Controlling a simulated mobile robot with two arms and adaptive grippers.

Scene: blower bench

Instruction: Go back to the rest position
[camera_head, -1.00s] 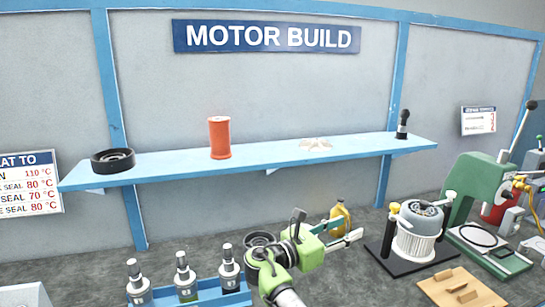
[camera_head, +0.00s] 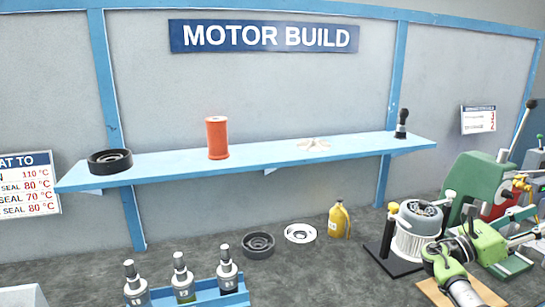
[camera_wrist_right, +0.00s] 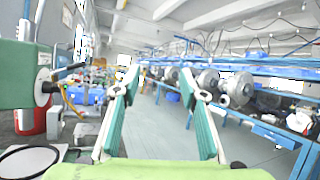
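My right gripper (camera_wrist_right: 160,88) is open and empty in the wrist view, its two green-sided fingers spread apart with clear air between them. In the head view my right arm comes in from the bottom right. The green gripper body is above the right end of the bench, in front of the green press, and its fingers point right. The fingertips are hard to tell there against the clutter. My left gripper is not in view.
The green press (camera_head: 470,180) stands close to my right gripper; a motor stator (camera_head: 418,230) is on its left. A black ring (camera_head: 258,245), white disc (camera_head: 300,233) and yellow bottle (camera_head: 339,220) stand mid-bench. A blue rack (camera_head: 205,290) holds bottles. An aisle floor (camera_wrist_right: 160,130) opens ahead.

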